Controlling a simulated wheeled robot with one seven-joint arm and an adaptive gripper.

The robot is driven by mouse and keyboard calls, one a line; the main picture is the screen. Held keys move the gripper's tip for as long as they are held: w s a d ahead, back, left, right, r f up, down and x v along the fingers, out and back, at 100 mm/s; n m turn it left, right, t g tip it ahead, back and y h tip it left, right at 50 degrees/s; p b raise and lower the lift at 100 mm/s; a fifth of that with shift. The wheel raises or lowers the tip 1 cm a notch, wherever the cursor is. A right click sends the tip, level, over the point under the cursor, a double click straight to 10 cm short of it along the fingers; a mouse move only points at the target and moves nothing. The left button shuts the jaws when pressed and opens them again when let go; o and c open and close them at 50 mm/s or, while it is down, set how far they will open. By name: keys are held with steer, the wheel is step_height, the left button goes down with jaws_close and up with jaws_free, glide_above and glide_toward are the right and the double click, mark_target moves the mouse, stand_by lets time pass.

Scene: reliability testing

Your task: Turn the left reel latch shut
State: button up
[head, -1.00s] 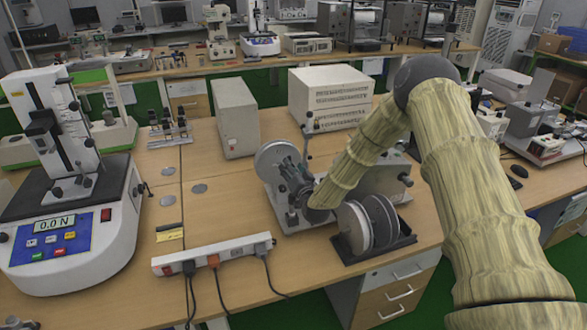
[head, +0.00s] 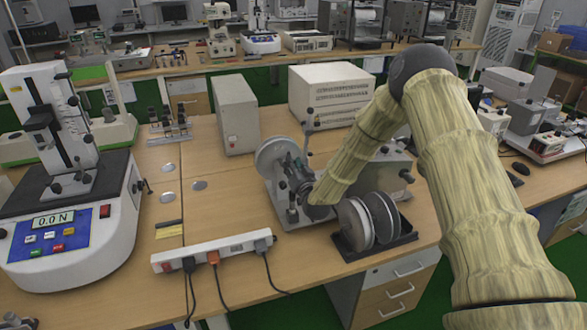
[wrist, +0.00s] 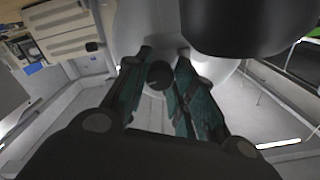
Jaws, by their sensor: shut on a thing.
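The left reel (head: 270,151) is a pale grey disc on a metal winding machine (head: 293,219) on the wooden bench. My gripper (head: 290,165) is at the reel's front face, coming from the right. In the wrist view, the teal fingers of my gripper (wrist: 160,80) stand either side of a small dark round knob (wrist: 159,75), apparently the left reel latch, in front of the pale reel (wrist: 148,30). The gripper is shut on this knob. My arm and fingers hide the latch in the head view, and its turn angle cannot be told.
A second set of grey reels (head: 383,217) stands on a dark base just right of my gripper. A white power strip (head: 213,251) with cables lies in front. A force tester (head: 75,215) stands at left. Bench between tester and machine is mostly clear.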

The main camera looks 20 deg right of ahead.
steer(key=shift+n+b, duration=6.7)
steer(key=shift+n, duration=1.5)
steer(key=o, duration=1.1)
steer(key=shift+c, duration=0.2)
steer(key=shift+s, duration=0.1)
